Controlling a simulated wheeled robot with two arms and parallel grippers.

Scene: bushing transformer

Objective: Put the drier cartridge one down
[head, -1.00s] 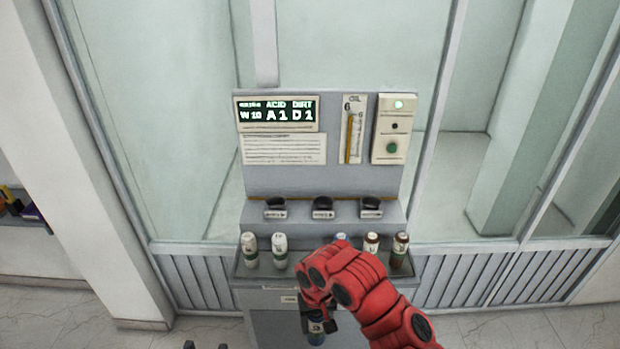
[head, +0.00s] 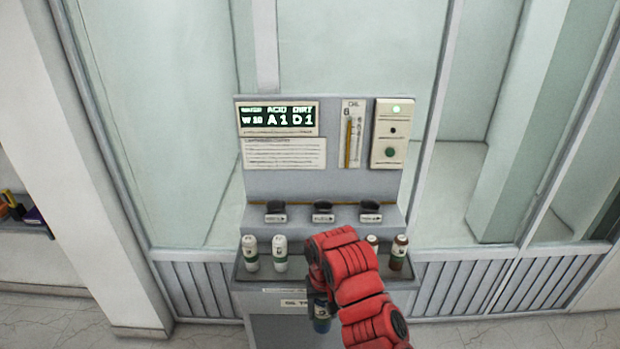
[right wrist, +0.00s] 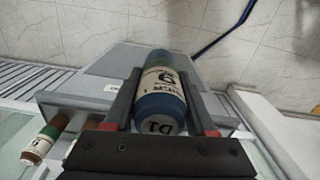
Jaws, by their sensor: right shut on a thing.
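My right gripper (head: 318,303) is shut on a blue cartridge (head: 322,322), and holds it in front of the grey stand's shelf. In the right wrist view the cartridge (right wrist: 158,104) lies between both fingers; its near end reads D1, with a white label and a green band behind. Standing on the shelf are two white-and-green cartridges (head: 251,254) at the left and two with brown (head: 399,252) at the right. My red arm hides the middle of the shelf. My left gripper is out of view.
The grey stand carries a lit display (head: 278,118) reading A1 D1, a gauge (head: 352,135), a switch box (head: 390,133) and three black holders (head: 323,211) on a ledge. Glass panels stand behind. Floor shows on both sides.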

